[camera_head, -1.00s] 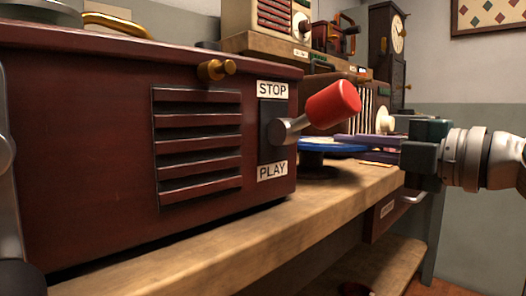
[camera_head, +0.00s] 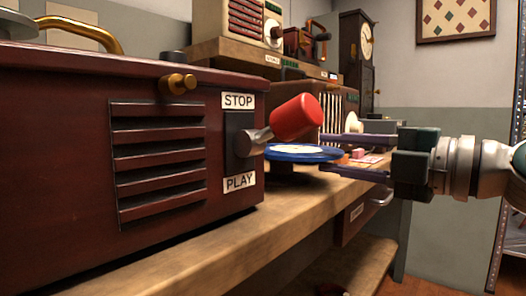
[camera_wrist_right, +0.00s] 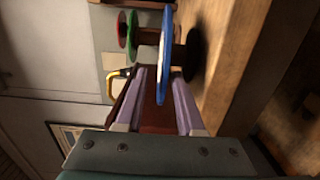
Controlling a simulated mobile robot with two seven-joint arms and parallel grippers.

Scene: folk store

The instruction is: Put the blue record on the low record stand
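The blue record (camera_head: 304,152) with a pale centre label lies flat on top of a dark low stand (camera_head: 290,169), on the wooden counter beside the red lever. My right gripper (camera_head: 322,153) comes in from the right and is open. One finger is above the record's rim and one below it. In the right wrist view the blue record (camera_wrist_right: 164,50) is edge-on between the open fingers (camera_wrist_right: 160,75), with a gap to each. A round black part (camera_wrist_right: 190,50) is just to its right. My left gripper is out of view.
A dark red box (camera_head: 70,150) with a STOP/PLAY lever (camera_head: 297,117) fills the left, close to the record. A radio (camera_head: 340,105) stands behind. In the wrist view, red (camera_wrist_right: 122,30) and green (camera_wrist_right: 132,28) discs are on a post.

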